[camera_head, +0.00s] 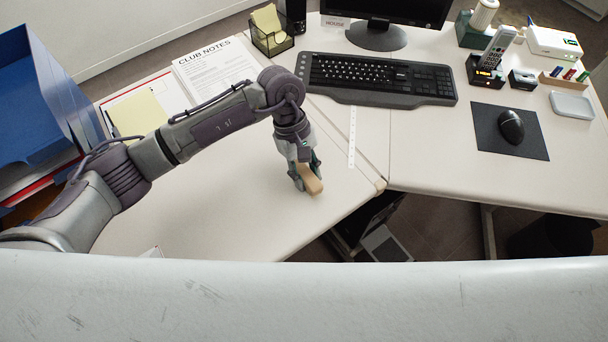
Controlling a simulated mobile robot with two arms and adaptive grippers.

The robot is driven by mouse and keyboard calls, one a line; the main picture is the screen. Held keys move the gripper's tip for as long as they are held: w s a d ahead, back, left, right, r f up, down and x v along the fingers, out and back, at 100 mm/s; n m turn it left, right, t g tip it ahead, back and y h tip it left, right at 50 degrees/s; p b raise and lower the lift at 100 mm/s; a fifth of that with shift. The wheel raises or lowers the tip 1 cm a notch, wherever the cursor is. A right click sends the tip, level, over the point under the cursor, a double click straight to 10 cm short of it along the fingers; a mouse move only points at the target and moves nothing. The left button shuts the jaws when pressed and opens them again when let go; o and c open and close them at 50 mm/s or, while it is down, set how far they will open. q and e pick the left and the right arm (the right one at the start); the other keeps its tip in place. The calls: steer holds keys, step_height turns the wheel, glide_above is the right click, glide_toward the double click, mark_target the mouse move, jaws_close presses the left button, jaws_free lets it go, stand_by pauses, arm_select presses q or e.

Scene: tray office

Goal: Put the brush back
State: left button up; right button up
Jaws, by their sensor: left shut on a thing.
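My left gripper (306,174) is shut on a tan, wooden-looking block, which I take to be the brush (312,184). The brush is at or just above the desk top, near the front edge of the left desk part; I cannot tell whether it touches. Its upper end is hidden between the fingers. A small pale tray (572,105) lies at the far right of the desk and looks empty. My right gripper is not in view.
A keyboard (378,80) and a ruler (352,137) lie right of the gripper. A mouse (511,127) rests on a dark mat (487,145). A phone (497,46) and a white box (553,42) stand at the back right. Blue file trays (38,85) stand at left. The desk around the gripper is clear.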

arm_select(q)
steer(key=shift+d+f, duration=0.1)
steer(key=shift+f, duration=0.5)
steer(key=shift+w, duration=0.15)
steer(key=shift+f, duration=0.1)
steer(key=o, duration=1)
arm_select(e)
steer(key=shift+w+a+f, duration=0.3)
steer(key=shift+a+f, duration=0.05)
